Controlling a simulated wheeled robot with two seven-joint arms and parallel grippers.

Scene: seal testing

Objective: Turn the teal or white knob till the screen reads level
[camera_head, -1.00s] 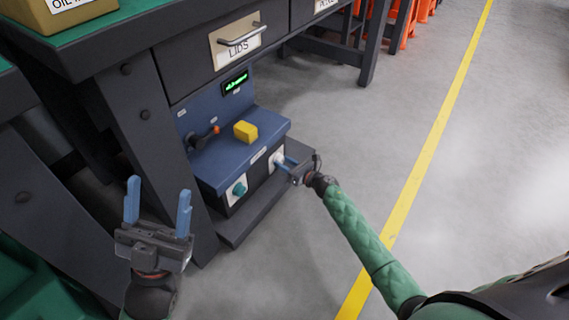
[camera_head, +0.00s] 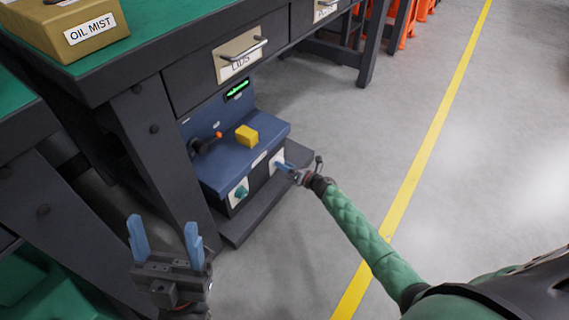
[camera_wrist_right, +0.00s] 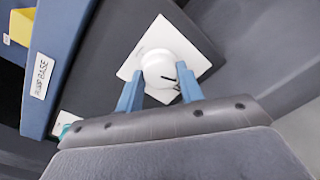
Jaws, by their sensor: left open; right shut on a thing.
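A blue test unit (camera_head: 232,160) stands on a dark low shelf under the bench. On its front are a teal knob (camera_head: 240,191) on a white plate and a white knob on another white plate (camera_head: 273,155). My right gripper (camera_head: 285,166) is at the white knob. In the right wrist view its blue fingers (camera_wrist_right: 160,92) are shut on the white knob (camera_wrist_right: 161,68), which has a dark mark at its lower right. The small screen (camera_head: 238,89) shows green marks, too small to read. My left gripper (camera_head: 165,240) is open and empty, left of the unit.
A yellow block (camera_head: 247,135) and an orange-tipped lever (camera_head: 206,142) are on the unit. A bench leg (camera_head: 165,160) stands between my left gripper and the unit. An "OIL MIST" box (camera_head: 85,28) sits on the bench. The floor to the right is clear.

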